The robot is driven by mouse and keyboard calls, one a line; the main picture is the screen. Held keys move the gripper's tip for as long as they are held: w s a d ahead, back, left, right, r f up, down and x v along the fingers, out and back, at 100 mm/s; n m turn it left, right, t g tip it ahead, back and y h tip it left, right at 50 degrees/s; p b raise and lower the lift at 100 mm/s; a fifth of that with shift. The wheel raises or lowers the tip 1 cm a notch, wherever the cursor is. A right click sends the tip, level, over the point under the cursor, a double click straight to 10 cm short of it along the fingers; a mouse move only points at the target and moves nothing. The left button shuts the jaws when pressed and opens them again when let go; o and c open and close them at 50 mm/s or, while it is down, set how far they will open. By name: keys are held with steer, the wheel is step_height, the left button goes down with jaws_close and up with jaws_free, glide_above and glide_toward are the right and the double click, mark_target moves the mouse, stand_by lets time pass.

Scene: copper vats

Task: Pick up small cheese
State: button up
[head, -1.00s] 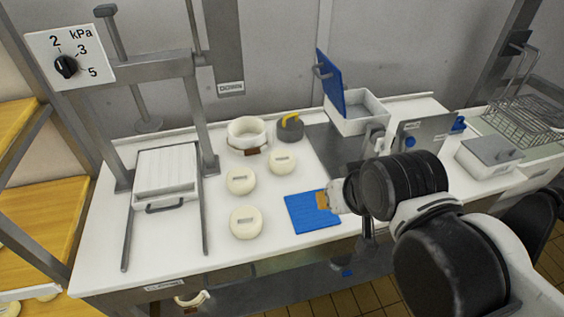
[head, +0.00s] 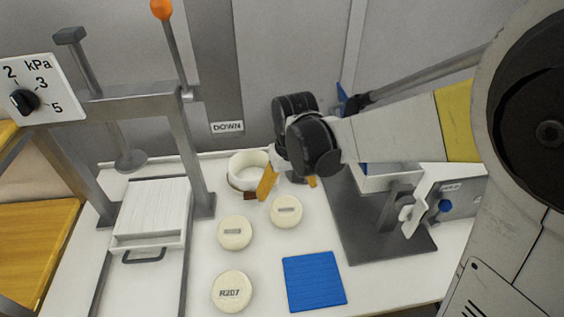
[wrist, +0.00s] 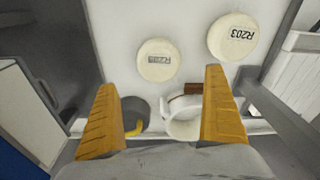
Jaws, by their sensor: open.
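Three pale round cheeses with labels stand on the white table: one at the right (head: 286,211), one in the middle (head: 235,232) and one at the front (head: 231,291), labelled R207. They look close in size. My gripper (head: 288,190), with orange fingers, is open and empty above the table, just behind the right cheese. In the wrist view two cheeses show, the right one (wrist: 158,60) lying just beyond and between the open fingertips, and another (wrist: 232,37) marked R203 farther to the right. Neither is touched. The front cheese is out of the wrist view.
A white ring mould (head: 247,170) stands behind the cheeses. A grey weight with a yellow handle (wrist: 130,113) is beside it. A blue mat (head: 314,281) lies at front right. A metal press (head: 190,150) stands left, a dark plate (head: 385,235) right.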

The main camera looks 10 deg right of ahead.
mark_target(286, 207)
steer(key=f, duration=0.2)
steer(key=f+b, duration=0.2)
steer(key=f, duration=0.1)
steer(key=shift+w+a+f, duration=0.15)
steer(key=shift+w+f, duration=0.15)
steer(key=shift+f, duration=0.05)
steer(key=f+b, duration=0.2)
steer(key=f, duration=0.1)
steer(key=w+f+b, duration=0.1)
steer(key=f, duration=0.1)
steer(key=shift+f, duration=0.15)
steer(key=c, duration=1.4)
